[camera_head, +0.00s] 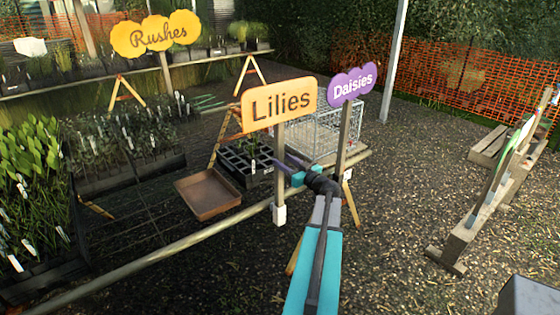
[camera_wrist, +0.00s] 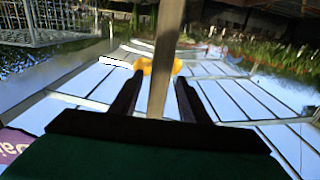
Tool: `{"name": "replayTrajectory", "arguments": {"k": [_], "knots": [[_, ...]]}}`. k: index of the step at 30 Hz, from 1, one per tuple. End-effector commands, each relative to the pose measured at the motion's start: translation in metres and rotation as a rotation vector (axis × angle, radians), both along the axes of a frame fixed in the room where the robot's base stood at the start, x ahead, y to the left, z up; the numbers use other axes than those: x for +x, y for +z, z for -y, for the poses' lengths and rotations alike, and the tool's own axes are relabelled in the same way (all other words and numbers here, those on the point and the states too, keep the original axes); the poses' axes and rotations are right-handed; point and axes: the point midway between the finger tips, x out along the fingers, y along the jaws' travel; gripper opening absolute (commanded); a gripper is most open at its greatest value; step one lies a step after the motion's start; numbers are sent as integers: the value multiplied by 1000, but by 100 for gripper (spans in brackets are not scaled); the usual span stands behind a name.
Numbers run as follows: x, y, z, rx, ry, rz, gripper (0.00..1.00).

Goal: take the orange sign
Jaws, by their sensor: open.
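The orange sign (camera_head: 282,103) reads "Lilies" and stands upright on a wooden post with a white block low on it. My gripper (camera_head: 285,170) is at the post, below the board. In the wrist view, which appears upside down, my gripper (camera_wrist: 157,98) is open, with a dark finger on each side of the sign's post (camera_wrist: 168,40). The post runs between the fingers, and no finger is seen closed against it. The board does not show in the wrist view.
The purple "Daisies" sign (camera_head: 352,86) stands close to the right of my gripper. A wire basket (camera_head: 325,130), a black tray (camera_head: 240,163) and a brown tray (camera_head: 207,194) are near the post.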

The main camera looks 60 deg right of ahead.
Motion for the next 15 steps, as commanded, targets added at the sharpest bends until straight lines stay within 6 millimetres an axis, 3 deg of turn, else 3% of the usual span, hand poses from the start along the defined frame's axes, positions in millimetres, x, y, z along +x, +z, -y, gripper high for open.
{"name": "replayTrajectory", "arguments": {"k": [15], "knots": [[15, 0, 5, 1, 0, 0, 42]]}}
